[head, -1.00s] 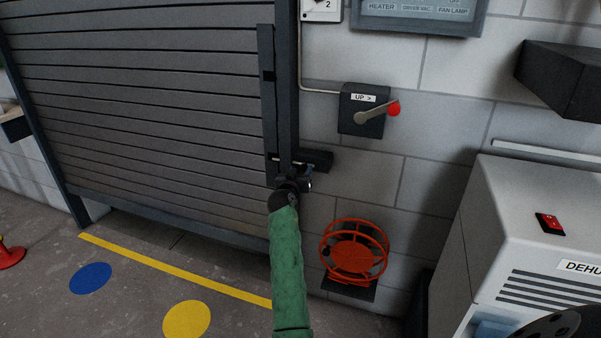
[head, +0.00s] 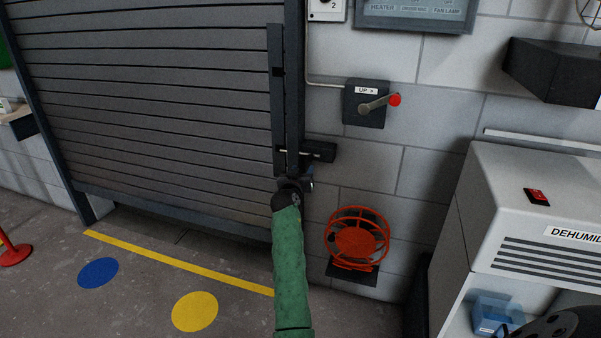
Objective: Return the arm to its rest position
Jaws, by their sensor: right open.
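My right arm, in a green sleeve, reaches up from the bottom middle of the head view. My right gripper (head: 306,184) is at its far end, small and dark, partly hidden behind the wrist. It is open, and I see nothing held in it. It shows just below a dark latch block (head: 320,151) with a light bolt at the shutter's right guide rail. I cannot tell whether it touches the rail. My left gripper is not in view.
The grey roller shutter (head: 150,110) fills the left. A lever box (head: 364,112) with a red knob is on the block wall. An orange reel (head: 357,238) is right of my arm. A white dehumidifier (head: 540,190) stands at right. Floor left of my arm is open.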

